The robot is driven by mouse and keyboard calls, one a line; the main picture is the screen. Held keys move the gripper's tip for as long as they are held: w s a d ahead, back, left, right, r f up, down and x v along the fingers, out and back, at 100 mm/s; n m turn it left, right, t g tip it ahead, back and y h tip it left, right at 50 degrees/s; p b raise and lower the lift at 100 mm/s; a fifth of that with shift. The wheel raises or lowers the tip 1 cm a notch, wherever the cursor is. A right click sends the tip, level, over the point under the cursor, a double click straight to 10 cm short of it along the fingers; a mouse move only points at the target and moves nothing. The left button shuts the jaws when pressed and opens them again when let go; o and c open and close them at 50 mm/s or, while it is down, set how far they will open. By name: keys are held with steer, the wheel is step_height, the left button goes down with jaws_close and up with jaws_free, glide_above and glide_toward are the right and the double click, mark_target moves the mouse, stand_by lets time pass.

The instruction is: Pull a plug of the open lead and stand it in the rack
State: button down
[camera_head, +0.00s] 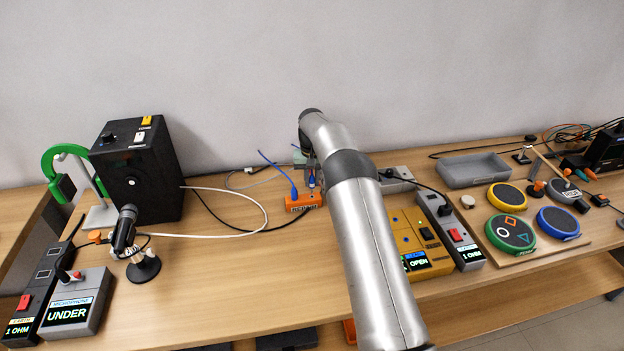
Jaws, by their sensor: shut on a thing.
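The orange rack (304,202) sits near the back of the table, left of my arm. A blue lead (274,163) curves down to a blue plug (294,192) at the rack's left part. My gripper (311,180) points down just above the rack's right part, shut on a small blue plug. My wrist hides much of this plug, and I cannot tell whether it is seated in the rack. The yellow tester (408,232) stands right of my arm, and its display reads OPEN.
A black box (137,170), a microphone (124,230) and a meter reading UNDER (75,305) stand at left. A white cable (225,236) loops left of the rack. At right are a grey tray (472,172) and round coloured pads (510,232). The front middle table is bare.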

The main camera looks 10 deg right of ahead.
mark_target(312, 186)
steer(key=shift+f+b, duration=1.25)
steer(key=shift+f, duration=0.85)
steer(key=c, duration=1.3)
jaws_free()
steer(key=shift+o, duration=0.2)
steer(key=shift+r, duration=0.1)
step_height(312, 186, up, 17)
steer(key=shift+r, duration=0.2)
